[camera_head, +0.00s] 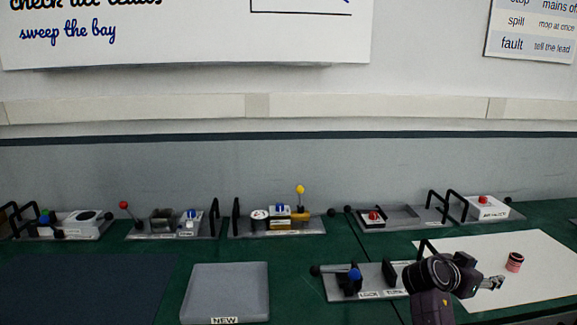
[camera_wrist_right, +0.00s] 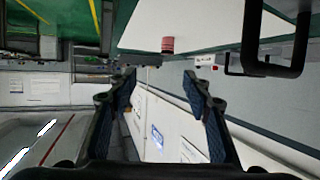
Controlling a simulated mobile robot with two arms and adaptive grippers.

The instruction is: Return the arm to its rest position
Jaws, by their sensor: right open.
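My right arm reaches in at the lower right of the head view. Its gripper (camera_head: 494,283) is over the white mat (camera_head: 540,250), to the left of and below a small pink and dark cylinder (camera_head: 515,262). In the right wrist view the two dark fingers of my right gripper (camera_wrist_right: 160,82) stand apart with nothing between them. The cylinder (camera_wrist_right: 168,45) shows beyond the fingertips, apart from them. My left gripper is in neither view.
A base with a blue knob (camera_head: 354,275) sits just left of my right arm. A grey tray labelled NEW (camera_head: 225,285) lies further left. Several modules with handles, such as the red-button box (camera_head: 487,208), line the back of the green table.

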